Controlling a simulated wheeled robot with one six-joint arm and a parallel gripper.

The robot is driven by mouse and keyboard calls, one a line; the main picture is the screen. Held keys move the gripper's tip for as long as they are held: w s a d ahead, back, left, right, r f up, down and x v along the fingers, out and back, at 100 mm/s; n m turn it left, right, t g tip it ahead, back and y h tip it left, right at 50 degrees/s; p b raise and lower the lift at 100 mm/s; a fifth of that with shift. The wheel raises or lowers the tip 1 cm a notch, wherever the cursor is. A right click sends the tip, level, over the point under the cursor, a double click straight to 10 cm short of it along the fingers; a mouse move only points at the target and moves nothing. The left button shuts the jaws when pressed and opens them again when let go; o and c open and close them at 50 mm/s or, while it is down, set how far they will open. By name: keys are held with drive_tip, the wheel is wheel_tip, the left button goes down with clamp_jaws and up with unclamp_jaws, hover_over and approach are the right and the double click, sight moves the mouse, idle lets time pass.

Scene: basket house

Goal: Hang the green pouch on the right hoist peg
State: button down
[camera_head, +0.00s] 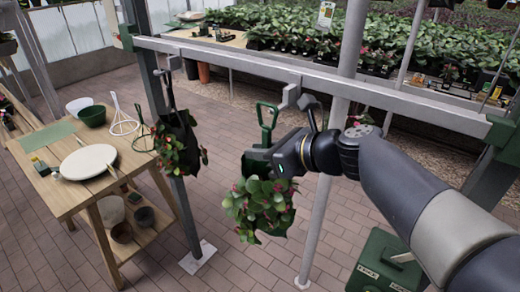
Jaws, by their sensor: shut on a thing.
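The green pouch (256,163) hangs from my gripper (279,160), its handle loop (267,116) standing upright and leafy plants with pink flowers (262,207) spilling below it. My gripper comes in from the right and is shut on the pouch; the exact grip on it is partly hidden. The right hoist peg (290,96) is a grey hook on the horizontal beam (330,83), just above and right of the handle loop. The loop looks apart from the peg, though depth is hard to tell. The left peg (172,63) bears a dark pouch (176,128) with plants.
A wooden table (62,195) at left holds a white round board (88,162), bowls and a whisk-like wire thing (124,120). Grey posts (322,205) stand below the beam. A green box (382,265) is at lower right. Brick floor is open between.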

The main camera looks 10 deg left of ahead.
drive_tip(key=shift+w+r, duration=0.15)
drive_tip(key=shift+w, duration=0.05)
drive_tip(key=shift+w+d+p, duration=0.2)
drive_tip(key=shift+w+d, duration=0.1)
drive_tip(key=shift+w, duration=0.35)
drive_tip(key=shift+w+d+p, duration=0.15)
drive_tip(key=shift+w+d, duration=0.15)
drive_tip(key=shift+w, duration=0.35)
drive_tip(key=shift+w+d, duration=0.3)
drive_tip(key=shift+w, duration=0.4)
drive_tip(key=shift+w+f, duration=0.1)
drive_tip(key=shift+f, duration=0.2)
drive_tip(key=shift+f, duration=0.5)
